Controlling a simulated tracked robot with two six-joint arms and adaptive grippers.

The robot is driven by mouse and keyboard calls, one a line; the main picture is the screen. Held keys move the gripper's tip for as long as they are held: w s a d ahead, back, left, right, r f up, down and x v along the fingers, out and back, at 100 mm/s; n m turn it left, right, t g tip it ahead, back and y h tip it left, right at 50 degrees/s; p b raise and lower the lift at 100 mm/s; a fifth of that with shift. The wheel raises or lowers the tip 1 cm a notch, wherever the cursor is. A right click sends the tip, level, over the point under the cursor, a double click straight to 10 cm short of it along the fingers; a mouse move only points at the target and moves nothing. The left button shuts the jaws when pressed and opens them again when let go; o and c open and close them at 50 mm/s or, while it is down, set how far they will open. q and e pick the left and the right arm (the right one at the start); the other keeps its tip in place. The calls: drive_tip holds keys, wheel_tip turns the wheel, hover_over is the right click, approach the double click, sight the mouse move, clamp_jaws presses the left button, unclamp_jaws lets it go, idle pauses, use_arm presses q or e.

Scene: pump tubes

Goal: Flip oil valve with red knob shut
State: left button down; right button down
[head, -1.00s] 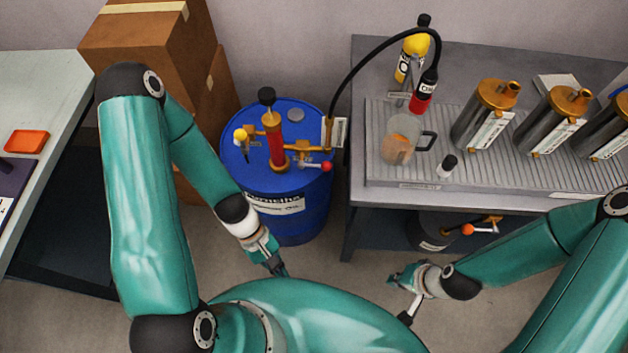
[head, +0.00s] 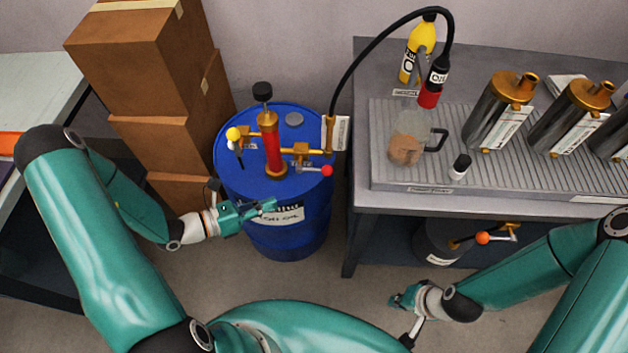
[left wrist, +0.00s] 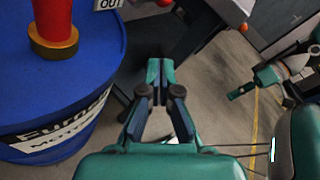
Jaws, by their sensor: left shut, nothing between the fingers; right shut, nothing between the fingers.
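The oil valve with the red knob (head: 327,171) is on the right branch of the brass pipe on top of the blue drum (head: 290,232). Its lever points right, roughly level, near the drum's rim. My left gripper (head: 273,204) is shut and empty in front of the drum's near side, below and left of the red knob, apart from it. In the left wrist view its shut fingers (left wrist: 159,68) point away, with the drum (left wrist: 50,90) at left. My right gripper (head: 396,301) is shut and empty, low over the floor right of the drum.
A red pump tube (head: 271,152) stands on the drum, with a yellow-knobbed valve (head: 234,134) to its left. A grey bench (head: 380,200) stands right, a black hose (head: 370,52) arching to its bottles. Stacked boxes (head: 155,85) stand left. Floor in front is clear.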

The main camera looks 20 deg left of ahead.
sight(315, 170)
use_arm(q)
drive_tip(key=w+r+p+x, duration=0.1)
drive_tip(key=r+x, duration=0.1)
drive_tip(key=x, duration=1)
drive_tip(key=shift+w+p, duration=0.3)
drive_tip(key=shift+w, duration=0.1)
drive_tip(key=shift+r, duration=0.15)
drive_tip(key=shift+d, duration=0.1)
